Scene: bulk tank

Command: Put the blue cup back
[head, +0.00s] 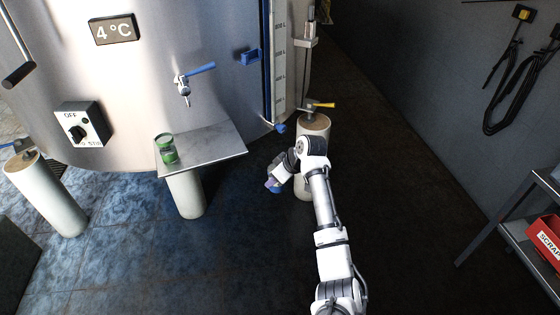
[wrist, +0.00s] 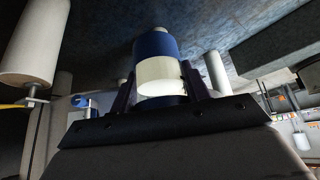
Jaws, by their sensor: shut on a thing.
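The blue cup (wrist: 154,46), with a pale band round it, is between the two dark fingers of my gripper (wrist: 158,82) in the wrist view. My gripper is shut on it. In the head view my gripper (head: 277,180) hangs over the dark floor, right of the steel shelf and in front of a white tank leg. The cup shows there only as a small bluish patch (head: 272,186) at the gripper's end. A blue bracket (head: 250,57) is fixed to the tank wall, left of the level scale.
A green-banded glass (head: 167,149) stands on the steel shelf (head: 214,146). A blue-handled tap (head: 190,80) juts out above the shelf. A yellow-handled valve (head: 319,105) is by the right leg. A trolley with a red scrap bin (head: 545,238) stands at far right.

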